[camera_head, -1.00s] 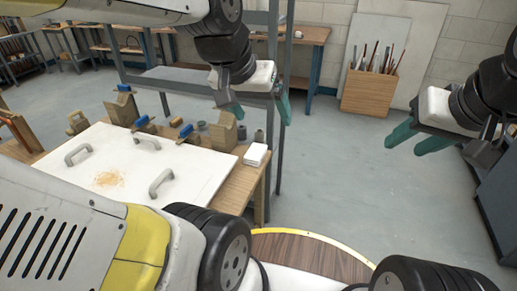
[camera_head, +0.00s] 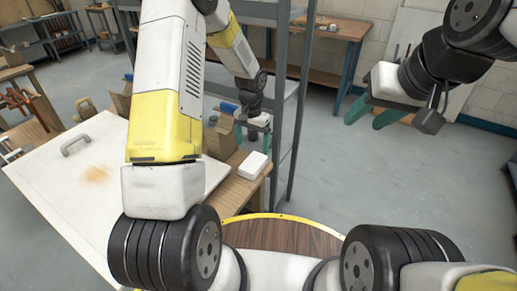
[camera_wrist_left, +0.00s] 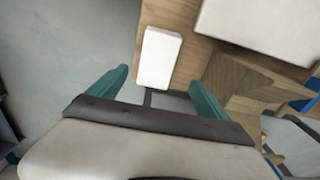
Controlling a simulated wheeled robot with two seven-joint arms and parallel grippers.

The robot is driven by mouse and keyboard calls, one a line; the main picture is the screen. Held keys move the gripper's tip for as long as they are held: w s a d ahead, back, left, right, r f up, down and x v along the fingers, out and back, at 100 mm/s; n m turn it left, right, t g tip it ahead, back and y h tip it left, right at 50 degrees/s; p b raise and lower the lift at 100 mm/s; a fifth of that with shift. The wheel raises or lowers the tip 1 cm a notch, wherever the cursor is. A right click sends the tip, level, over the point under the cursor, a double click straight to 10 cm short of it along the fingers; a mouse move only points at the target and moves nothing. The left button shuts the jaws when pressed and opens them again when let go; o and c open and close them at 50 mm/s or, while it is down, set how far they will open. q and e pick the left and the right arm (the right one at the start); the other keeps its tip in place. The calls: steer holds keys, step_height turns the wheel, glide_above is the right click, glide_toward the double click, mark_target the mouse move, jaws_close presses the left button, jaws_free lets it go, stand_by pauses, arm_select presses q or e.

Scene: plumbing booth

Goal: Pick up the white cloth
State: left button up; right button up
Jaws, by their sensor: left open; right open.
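The white cloth (camera_head: 253,165) looks like a small folded white block. It lies flat on the wooden table near its right edge. In the left wrist view, the white cloth (camera_wrist_left: 159,57) shows beyond the fingertips, roughly between them in the picture. My left gripper (camera_head: 253,138) is open and empty, a little behind and above the cloth in the head view; its two green fingers also show in the left wrist view (camera_wrist_left: 158,82), apart from the cloth. My right gripper (camera_head: 367,116) is open and empty, over the floor to the right.
Wooden blocks (camera_head: 222,131) stand behind the cloth, near my left gripper. A grey metal rack (camera_head: 288,125) rises just right of the table. The floor (camera_head: 400,190) at right is open.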

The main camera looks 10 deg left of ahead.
mark_target(253, 162)
arm_select(q)
steer(key=f, duration=0.7)
steer(key=shift+s+d+f, duration=0.15)
steer(key=shift+s+f, duration=0.2)
steer(key=shift+s, duration=0.05)
steer(key=shift+f, duration=0.65)
steer(key=c, duration=1.5)
steer(key=shift+o, duration=0.2)
steer(key=shift+r, duration=5.05)
